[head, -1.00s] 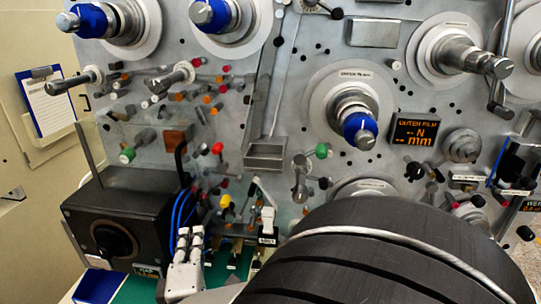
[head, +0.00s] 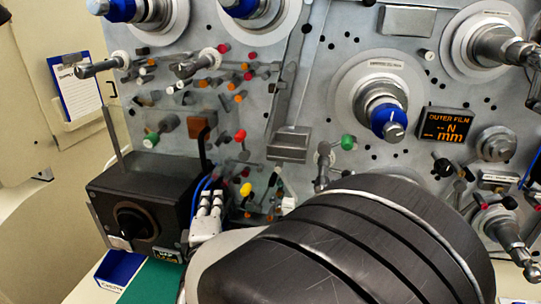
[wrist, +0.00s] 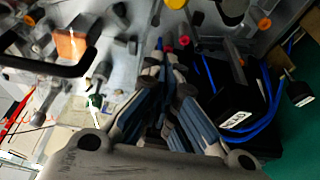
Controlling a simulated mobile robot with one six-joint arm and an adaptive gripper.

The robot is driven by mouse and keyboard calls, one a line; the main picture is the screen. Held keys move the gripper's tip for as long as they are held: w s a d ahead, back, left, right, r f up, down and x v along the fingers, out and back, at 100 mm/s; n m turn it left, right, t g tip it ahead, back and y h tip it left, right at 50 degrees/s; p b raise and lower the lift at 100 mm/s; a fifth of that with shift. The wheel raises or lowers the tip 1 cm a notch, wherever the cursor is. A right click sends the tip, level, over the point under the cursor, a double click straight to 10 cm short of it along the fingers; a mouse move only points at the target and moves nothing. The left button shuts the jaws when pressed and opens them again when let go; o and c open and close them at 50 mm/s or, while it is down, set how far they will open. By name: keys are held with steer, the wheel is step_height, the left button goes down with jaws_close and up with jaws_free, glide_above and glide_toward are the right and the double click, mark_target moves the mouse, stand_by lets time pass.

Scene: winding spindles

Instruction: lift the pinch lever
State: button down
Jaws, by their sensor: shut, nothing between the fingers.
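My gripper (head: 211,199) is shut and empty, in front of the lower part of the winding panel. It is between the black box and the yellow knob (head: 245,189). It also shows in the wrist view (wrist: 165,65), its fingers together and pointing at the panel. A small pale part (head: 289,203) shows just above my arm in the head view. It may be the top of the white-tipped pinch lever, but I cannot tell for sure. Its lower part is hidden behind my arm. I see no contact between my fingers and a lever.
A black box with a round knob (head: 133,222) stands left of my gripper, with blue cables beside it (wrist: 207,75). A grey tray (head: 289,144) and coloured knobs stick out of the panel above. A blue bin (head: 119,268) is at the lower left.

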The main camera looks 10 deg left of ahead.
steer(key=shift+w+d+b, duration=0.25)
steer(key=shift+w+d, duration=0.2)
steer(key=shift+d, duration=0.4)
steer(key=shift+w+d+b, duration=0.2)
steer(key=shift+w+d, duration=0.2)
steer(key=shift+d, duration=0.45)
steer(key=shift+d+r, duration=0.1)
steer(key=v, duration=0.7)
steer(key=shift+s+d, duration=0.3)
steer(key=shift+d, duration=0.15)
steer(key=shift+r, duration=0.1)
